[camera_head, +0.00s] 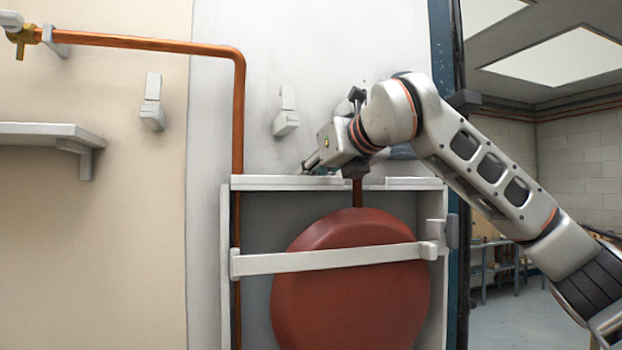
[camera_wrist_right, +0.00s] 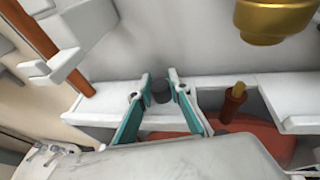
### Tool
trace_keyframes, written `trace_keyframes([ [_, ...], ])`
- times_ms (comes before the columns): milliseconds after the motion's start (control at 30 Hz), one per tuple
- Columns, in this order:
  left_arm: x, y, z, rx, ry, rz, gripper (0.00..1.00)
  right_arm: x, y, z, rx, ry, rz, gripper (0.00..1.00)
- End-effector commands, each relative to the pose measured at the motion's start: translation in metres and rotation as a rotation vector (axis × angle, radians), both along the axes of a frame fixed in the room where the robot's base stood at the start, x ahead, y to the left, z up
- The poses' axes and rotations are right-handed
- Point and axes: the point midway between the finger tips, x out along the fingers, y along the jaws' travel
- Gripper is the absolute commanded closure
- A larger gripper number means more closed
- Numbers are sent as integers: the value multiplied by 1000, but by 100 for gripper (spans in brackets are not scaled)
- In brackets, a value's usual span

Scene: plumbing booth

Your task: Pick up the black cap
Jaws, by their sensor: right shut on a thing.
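My right gripper (camera_head: 311,165) reaches in from the right, just above the white ledge on top of the cabinet. In the right wrist view my right gripper (camera_wrist_right: 162,86) has its two fingertips on either side of the black cap (camera_wrist_right: 160,93), a small dark cylinder, and is shut on it. The cap is close to the white ledge; I cannot tell whether it still touches it. In the head view the cap is too small and covered to make out. My left gripper is not in view.
A cabinet with a white ledge (camera_head: 280,182) holds a red round tank (camera_head: 350,300) behind a white bar (camera_head: 320,261). A copper pipe (camera_head: 238,120) runs down at left. In the wrist view a copper stub (camera_wrist_right: 233,103) stands right of the gripper, and a brass part (camera_wrist_right: 273,20) is above.

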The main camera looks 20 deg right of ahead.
Motion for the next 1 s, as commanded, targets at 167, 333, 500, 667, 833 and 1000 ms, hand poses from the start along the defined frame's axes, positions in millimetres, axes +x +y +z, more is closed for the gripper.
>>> trace_keyframes([
  [167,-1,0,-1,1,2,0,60,0,0,1,0,0,0,92],
  [333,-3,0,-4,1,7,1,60,-4,0,8,-1,-2,-1,92],
  [500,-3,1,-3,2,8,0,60,-5,0,29,1,-2,-1,92],
  [667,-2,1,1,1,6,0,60,-5,0,53,1,-3,-1,92],
  [833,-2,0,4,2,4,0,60,-7,0,74,-1,-3,-1,92],
  [1000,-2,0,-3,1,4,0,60,-32,-2,69,-3,-3,0,92],
])
